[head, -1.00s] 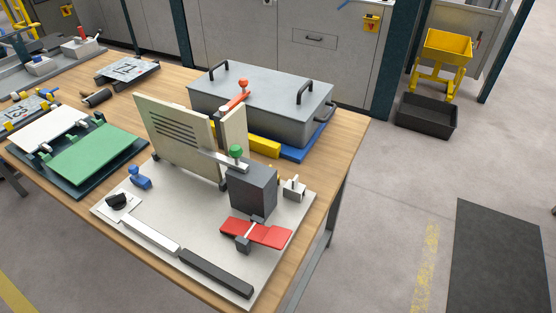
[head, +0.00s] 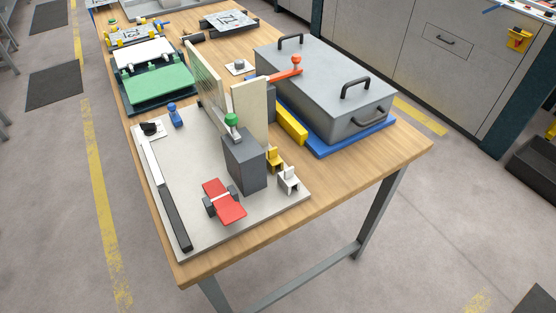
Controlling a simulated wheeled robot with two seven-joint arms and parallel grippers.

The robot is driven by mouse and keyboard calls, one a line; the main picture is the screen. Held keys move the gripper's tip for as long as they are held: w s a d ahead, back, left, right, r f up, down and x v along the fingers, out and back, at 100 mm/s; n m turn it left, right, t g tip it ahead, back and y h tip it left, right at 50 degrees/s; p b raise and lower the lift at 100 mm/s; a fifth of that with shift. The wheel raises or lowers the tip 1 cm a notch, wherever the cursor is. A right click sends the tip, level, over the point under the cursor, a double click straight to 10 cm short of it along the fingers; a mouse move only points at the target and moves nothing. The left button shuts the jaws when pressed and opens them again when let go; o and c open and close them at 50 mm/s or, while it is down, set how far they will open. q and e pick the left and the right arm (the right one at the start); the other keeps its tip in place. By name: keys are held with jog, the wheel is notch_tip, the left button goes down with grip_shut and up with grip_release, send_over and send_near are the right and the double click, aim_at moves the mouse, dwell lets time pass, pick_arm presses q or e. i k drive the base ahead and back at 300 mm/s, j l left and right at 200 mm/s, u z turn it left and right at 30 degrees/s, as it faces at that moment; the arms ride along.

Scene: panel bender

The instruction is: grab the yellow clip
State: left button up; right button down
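The yellow clip (head: 274,158) is a small upright piece on the light grey base plate (head: 200,225). It stands just right of the dark grey block (head: 246,162) and behind a similar white clip (head: 288,180). The block partly hides its left side. Neither of my grippers shows in the head view.
A beige panel (head: 206,90) and a green-knobbed clamp (head: 232,120) stand by the block. A red piece (head: 224,202) lies in front. A grey lidded box (head: 325,90) on a blue base stands behind, beside a yellow bar (head: 291,122). The table's right corner (head: 400,150) is clear.

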aim_at(273, 158)
jog(key=j+z, duration=0.2)
jog(key=j, duration=0.15)
jog(key=k+j+z, duration=0.1)
jog(key=j+z, duration=0.15)
jog(key=k+j+z, duration=0.2)
jog(key=j, duration=0.2)
jog(key=j+z, duration=0.25)
jog(key=k+j, duration=0.05)
jog(key=j, duration=0.05)
